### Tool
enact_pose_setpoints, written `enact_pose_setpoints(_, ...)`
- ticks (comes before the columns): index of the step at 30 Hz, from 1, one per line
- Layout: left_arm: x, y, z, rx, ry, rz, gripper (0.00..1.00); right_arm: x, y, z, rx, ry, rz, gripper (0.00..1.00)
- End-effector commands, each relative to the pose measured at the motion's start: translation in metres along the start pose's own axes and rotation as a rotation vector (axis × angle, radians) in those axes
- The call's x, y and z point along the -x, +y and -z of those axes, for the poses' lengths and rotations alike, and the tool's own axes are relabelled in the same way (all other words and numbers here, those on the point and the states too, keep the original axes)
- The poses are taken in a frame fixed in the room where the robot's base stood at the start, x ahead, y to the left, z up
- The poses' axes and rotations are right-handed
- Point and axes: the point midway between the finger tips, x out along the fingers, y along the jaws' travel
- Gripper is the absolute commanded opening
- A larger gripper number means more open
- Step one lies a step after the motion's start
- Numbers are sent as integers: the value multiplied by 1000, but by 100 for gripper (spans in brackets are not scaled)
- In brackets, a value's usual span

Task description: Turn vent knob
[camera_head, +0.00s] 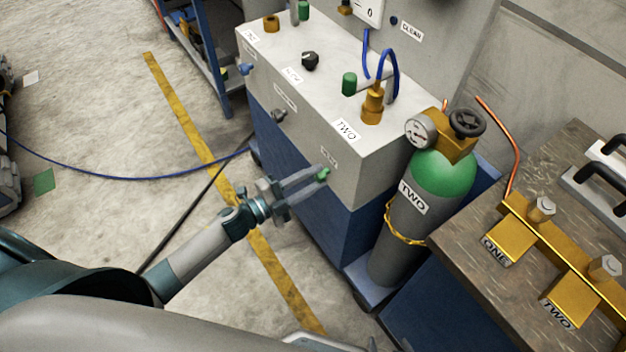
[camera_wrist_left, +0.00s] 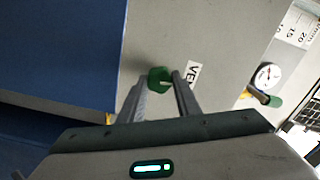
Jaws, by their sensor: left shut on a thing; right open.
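The vent knob is a small green knob (camera_head: 323,174) on the front face of the grey and blue cabinet (camera_head: 345,190), low near its right corner. My left gripper (camera_head: 316,177) reaches it from the left with its fingers closed on the knob. In the left wrist view the green knob (camera_wrist_left: 159,79) sits between the fingertips of my left gripper (camera_wrist_left: 160,88). A white label (camera_wrist_left: 192,73) beginning "VE" is beside it, partly hidden by a finger. My right gripper is not in view.
A green-topped gas cylinder (camera_head: 440,176) marked TWO, with a gauge and black valve, stands right of the cabinet. A bench (camera_head: 470,240) with brass fittings is at the right. The cabinet top carries a black knob (camera_head: 310,61). The concrete floor at left is mostly clear.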

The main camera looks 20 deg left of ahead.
Motion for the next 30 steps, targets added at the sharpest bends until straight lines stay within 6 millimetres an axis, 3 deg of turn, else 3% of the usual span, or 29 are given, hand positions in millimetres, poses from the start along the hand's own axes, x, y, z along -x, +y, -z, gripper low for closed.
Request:
enact_pose_setpoints(9, 0, 1, 0, -130, 0, -1, 8, -3, 7, -7, -1, -41, -8, 72)
enact_pose_setpoints(23, 0, 1, 0, -149, 0, -2, 8, -3, 8, -8, -1, -48, -10, 72)
enact_pose_setpoints(24, 0, 1, 0, -149, 0, -2, 35, -3, 8, -8, -1, -48, -10, 72)
enact_pose_setpoints(26, 0, 1, 0, -148, 0, -2, 49, -3, 9, -8, -1, -48, -10, 72)
enact_pose_setpoints(30, 0, 1, 0, -148, 0, -1, 49, -3, 9, -8, -1, -48, -10, 72)
